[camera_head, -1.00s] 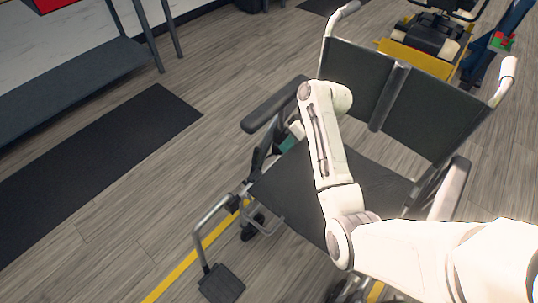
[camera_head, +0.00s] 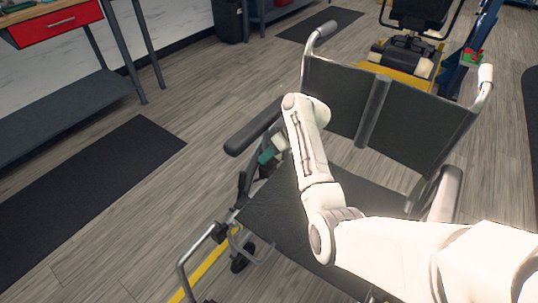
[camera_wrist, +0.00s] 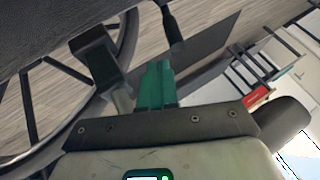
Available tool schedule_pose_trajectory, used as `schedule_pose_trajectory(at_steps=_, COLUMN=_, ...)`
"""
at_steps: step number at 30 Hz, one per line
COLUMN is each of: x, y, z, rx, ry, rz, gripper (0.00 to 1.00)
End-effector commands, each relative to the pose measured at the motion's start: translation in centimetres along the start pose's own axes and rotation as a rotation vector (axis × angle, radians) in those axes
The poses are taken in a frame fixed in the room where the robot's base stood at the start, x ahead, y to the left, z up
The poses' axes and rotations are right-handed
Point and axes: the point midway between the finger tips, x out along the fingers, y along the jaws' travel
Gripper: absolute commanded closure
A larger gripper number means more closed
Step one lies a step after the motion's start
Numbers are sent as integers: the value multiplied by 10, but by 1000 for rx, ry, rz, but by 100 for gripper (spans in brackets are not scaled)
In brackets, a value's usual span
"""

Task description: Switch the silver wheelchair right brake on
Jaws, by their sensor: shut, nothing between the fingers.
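The silver wheelchair (camera_head: 422,128) faces me, with a dark seat and backrest and silver frame tubes. Its side at picture left has a dark armrest (camera_head: 252,133). My gripper (camera_head: 266,156) is beside the seat, below that armrest, partly hidden by my arm. In the wrist view my gripper's teal fingers (camera_wrist: 158,78) are together and empty. A spoked wheel (camera_wrist: 38,115) is to their left. A dark block on a grey stem (camera_wrist: 92,58) is close at their left, and a black rod-like part (camera_wrist: 172,24) is just beyond the tips. I cannot tell which is the brake lever, or whether either touches the fingers.
A grey workbench with a red drawer (camera_head: 55,24) stands at the upper left. A black floor mat (camera_head: 85,190) lies in front of it. A yellow-based scooter (camera_head: 405,60) is behind the wheelchair. Open wood floor lies left of the wheelchair.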

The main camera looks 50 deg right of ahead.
Motion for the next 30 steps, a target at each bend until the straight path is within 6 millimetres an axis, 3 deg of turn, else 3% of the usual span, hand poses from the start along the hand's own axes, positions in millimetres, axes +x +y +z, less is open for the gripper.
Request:
schedule_pose_trajectory(at_steps=6, x=40, y=0, z=2, rx=-1, ry=-3, rz=-1, gripper=100)
schedule_pose_trajectory(at_steps=12, x=58, y=0, z=0, rx=-1, ry=-1, rz=0, gripper=100)
schedule_pose_trajectory(at_steps=30, x=60, y=-6, z=-1, rx=-1, ry=-1, rz=0, gripper=100)
